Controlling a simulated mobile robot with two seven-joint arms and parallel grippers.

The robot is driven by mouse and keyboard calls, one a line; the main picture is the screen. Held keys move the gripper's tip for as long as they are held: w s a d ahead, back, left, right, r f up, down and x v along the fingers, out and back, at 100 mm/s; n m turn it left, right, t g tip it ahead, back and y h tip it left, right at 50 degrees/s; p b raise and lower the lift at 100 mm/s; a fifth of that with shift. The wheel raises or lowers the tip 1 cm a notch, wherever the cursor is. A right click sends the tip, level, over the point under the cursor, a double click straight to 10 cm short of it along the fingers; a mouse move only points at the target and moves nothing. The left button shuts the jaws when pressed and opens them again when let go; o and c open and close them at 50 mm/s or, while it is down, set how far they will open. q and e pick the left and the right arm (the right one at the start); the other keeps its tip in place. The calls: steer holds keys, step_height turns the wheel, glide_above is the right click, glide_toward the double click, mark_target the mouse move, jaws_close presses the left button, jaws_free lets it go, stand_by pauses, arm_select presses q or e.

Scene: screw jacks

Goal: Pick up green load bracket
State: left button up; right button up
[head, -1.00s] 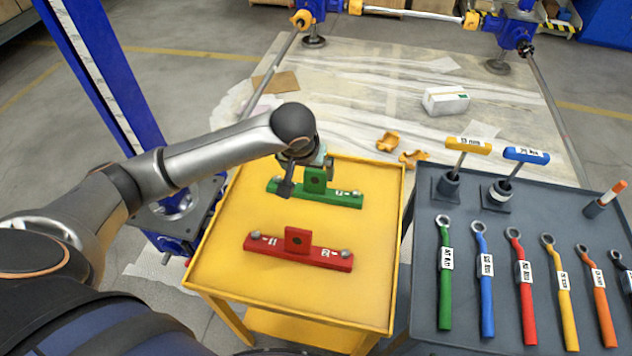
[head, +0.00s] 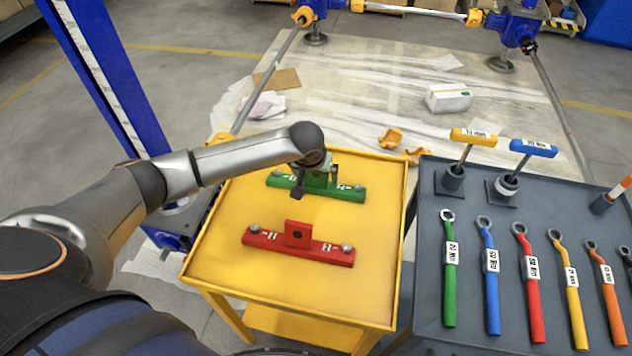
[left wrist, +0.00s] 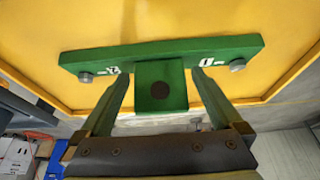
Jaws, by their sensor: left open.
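The green load bracket (head: 335,190) lies at the back of the yellow table, a long bar with an upright holed tab in its middle and a bolt near each end. My left gripper (head: 308,185) is over its middle and partly hides the tab. In the left wrist view the green bracket (left wrist: 160,70) shows its tab between the two open fingers of my left gripper (left wrist: 160,85), one on each side. The fingers appear apart from the tab. My right gripper is not in view.
A red bracket (head: 298,244) of the same shape lies nearer on the yellow table (head: 300,295). A grey bench (head: 505,342) on the right holds several coloured wrenches and handled tools. A blue column (head: 90,65) stands at the left.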

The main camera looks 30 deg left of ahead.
arm_select(q)
steer(key=shift+c, duration=0.2)
steer(key=c, duration=1.5)
steer(key=shift+w+r, duration=0.1)
steer(key=shift+w, duration=0.05)
jaws_close()
